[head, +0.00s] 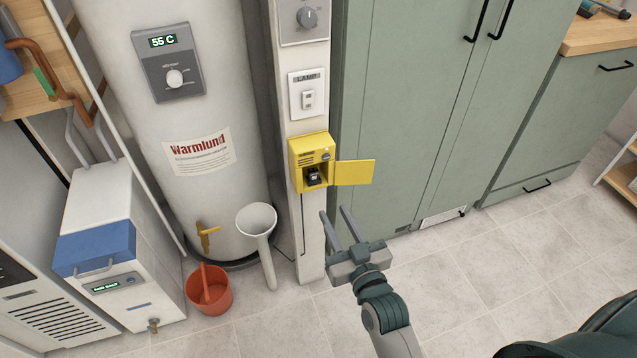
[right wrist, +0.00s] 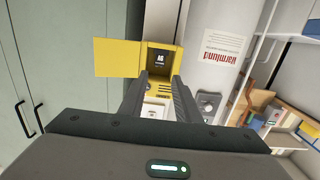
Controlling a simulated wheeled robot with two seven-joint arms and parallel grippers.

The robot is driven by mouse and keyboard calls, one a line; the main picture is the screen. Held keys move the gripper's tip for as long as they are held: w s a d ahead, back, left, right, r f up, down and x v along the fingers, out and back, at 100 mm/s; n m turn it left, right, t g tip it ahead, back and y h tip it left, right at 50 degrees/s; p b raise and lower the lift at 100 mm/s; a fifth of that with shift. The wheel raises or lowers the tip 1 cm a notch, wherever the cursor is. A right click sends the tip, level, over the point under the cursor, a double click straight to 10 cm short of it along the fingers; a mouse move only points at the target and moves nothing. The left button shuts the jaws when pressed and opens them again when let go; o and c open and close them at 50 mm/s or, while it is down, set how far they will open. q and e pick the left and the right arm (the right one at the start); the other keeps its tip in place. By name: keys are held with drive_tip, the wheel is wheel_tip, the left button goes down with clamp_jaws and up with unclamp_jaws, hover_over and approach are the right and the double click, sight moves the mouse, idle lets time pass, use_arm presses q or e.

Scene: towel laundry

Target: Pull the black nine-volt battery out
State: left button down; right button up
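The black battery (head: 313,176) sits in the open compartment of a yellow wall box (head: 309,149), low on a white post. It also shows in the right wrist view (right wrist: 160,57), with pale print on its face. The box's yellow door (head: 354,172) is swung open to the right. My right gripper (head: 333,213) is open and empty, below and to the right of the box in the head view, apart from the battery. In the right wrist view its two fingers point towards the compartment. My left gripper is not in view.
A white water heater (head: 205,110) stands left of the post and green cabinets (head: 410,110) stand right. A red bucket (head: 208,300) and a pale funnel-like vessel (head: 257,219) are on the floor near the heater. The tiled floor around my right arm is clear.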

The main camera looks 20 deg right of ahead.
sight(317, 175)
drive_tip(key=w, duration=1.3)
drive_tip(key=shift+w+a+f, duration=0.15)
drive_tip(key=shift+a+f, duration=0.1)
drive_tip(key=shift+f, duration=0.1)
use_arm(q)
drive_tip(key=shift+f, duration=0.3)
use_arm(e)
clamp_jaws()
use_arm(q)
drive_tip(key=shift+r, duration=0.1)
use_arm(e)
drive_tip(key=shift+r, duration=0.1)
